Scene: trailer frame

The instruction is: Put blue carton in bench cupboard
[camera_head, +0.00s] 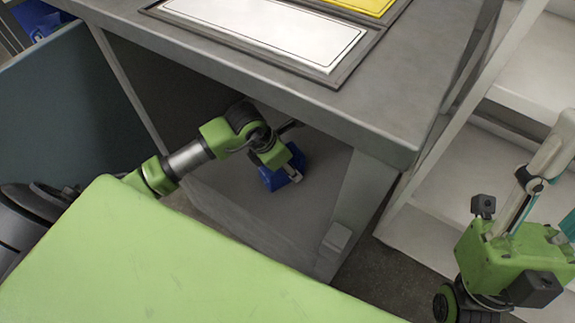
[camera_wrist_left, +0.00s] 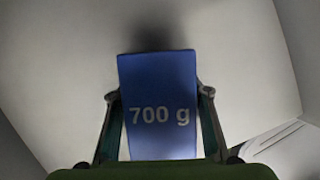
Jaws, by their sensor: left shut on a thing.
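The blue carton (camera_head: 272,179) is inside the open bench cupboard (camera_head: 250,212), under the grey bench top. My left gripper (camera_head: 284,172) is shut on it, with the arm reaching in from the left. In the left wrist view the carton (camera_wrist_left: 157,85) shows "700 g" and sits between the two fingers (camera_wrist_left: 158,100), with a dark shadow at its far end. I cannot tell whether it touches the cupboard floor. My right gripper (camera_head: 530,215) is at the right edge, outside the cupboard and partly cut off; its fingertips are not clear.
The grey bench top (camera_head: 405,75) overhangs the cupboard and carries a frame with a white panel (camera_head: 265,30) and a yellow one (camera_head: 365,4). White shelves (camera_head: 535,65) stand to the right. A dark panel (camera_head: 75,95) is at left. Cupboard floor around the carton is clear.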

